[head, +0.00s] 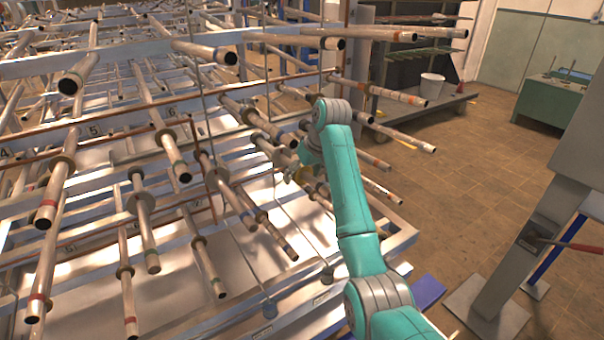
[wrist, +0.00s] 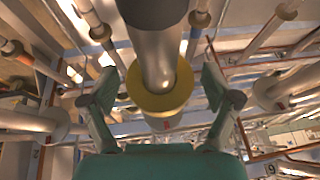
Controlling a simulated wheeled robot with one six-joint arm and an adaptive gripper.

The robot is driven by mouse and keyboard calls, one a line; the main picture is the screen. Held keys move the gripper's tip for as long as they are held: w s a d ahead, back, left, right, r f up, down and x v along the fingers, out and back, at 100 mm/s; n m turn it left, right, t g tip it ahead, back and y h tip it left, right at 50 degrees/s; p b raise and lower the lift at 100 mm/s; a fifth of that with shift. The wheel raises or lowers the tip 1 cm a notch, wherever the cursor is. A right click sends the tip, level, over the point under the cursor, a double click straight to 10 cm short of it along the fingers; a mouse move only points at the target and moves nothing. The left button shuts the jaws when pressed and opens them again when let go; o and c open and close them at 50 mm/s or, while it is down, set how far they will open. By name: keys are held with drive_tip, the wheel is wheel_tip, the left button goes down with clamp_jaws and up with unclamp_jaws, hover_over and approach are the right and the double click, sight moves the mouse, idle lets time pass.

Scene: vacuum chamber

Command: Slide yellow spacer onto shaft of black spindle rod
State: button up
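In the wrist view, a yellow spacer (wrist: 151,104), a flat ring, sits around a pale metal shaft (wrist: 158,55). The near end of this rod is dark (wrist: 155,10) and points up towards the camera; I take it to be the black spindle rod. My gripper (wrist: 160,85) has one finger on each side of the ring, with visible gaps, so it is open and not touching the spacer. The rod's far end is hidden.
Many metal rods with collars jut out of the rack (head: 70,65) close around my gripper. More rods flank both fingers in the wrist view, such as one with a collar at right (wrist: 270,90). Open tiled floor (head: 470,150) lies right of the rack.

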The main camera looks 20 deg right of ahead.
sight(285, 161)
drive_tip(key=c, duration=1.1)
drive_tip(key=shift+w+a+f, duration=0.15)
drive_tip(key=shift+w+a, duration=0.35)
drive_tip(key=shift+w, duration=1.05)
drive_tip(key=shift+w+a+f, duration=0.2)
drive_tip(key=shift+w+a, duration=0.3)
drive_tip(key=shift+w, duration=1)
drive_tip(key=shift+w+a+f, duration=0.15)
drive_tip(key=shift+w+a, duration=0.35)
drive_tip(key=shift+w, duration=1.05)
drive_tip(key=o, duration=1.3)
drive_tip(key=shift+o, duration=0.2)
drive_tip(key=shift+r, duration=0.15)
drive_tip(key=v, duration=1.1)
drive_tip(key=shift+s+r, duration=0.2)
drive_tip(key=shift+r, duration=0.15)
drive_tip(key=shift+d, duration=0.2)
